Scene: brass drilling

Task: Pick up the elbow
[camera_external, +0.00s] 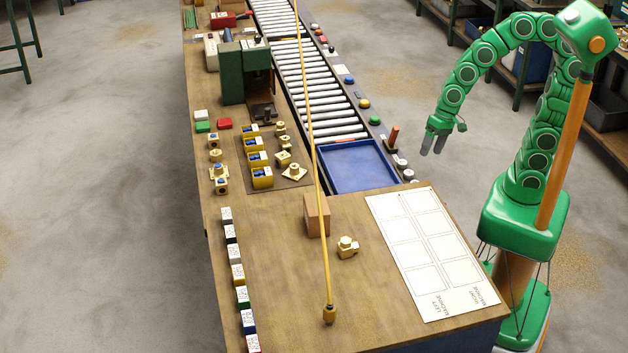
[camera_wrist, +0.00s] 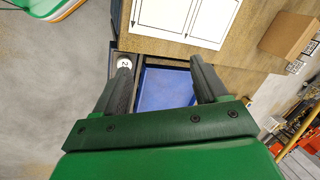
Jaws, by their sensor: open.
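A brass fitting (camera_external: 347,247) that looks like the elbow lies on the wooden bench, right of a brown block. Several other brass fittings (camera_external: 284,153) stand on a dark mat farther back, and their exact shapes are too small to tell. My gripper (camera_external: 432,148) is open and empty, hanging in the air right of the blue tray and well away from the brass pieces. In the wrist view my gripper (camera_wrist: 163,85) has its two dark fingers apart, with the tray between them. No brass fitting can be made out clearly there.
The blue tray (camera_external: 357,168) ends the roller conveyor (camera_external: 310,80). A white sheet with boxes (camera_external: 432,250) lies at the bench's right. The brown block (camera_external: 316,215) stands beside the fitting. A thin yellow cord hangs to a brass weight (camera_external: 329,314). The bench's front middle is fairly clear.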

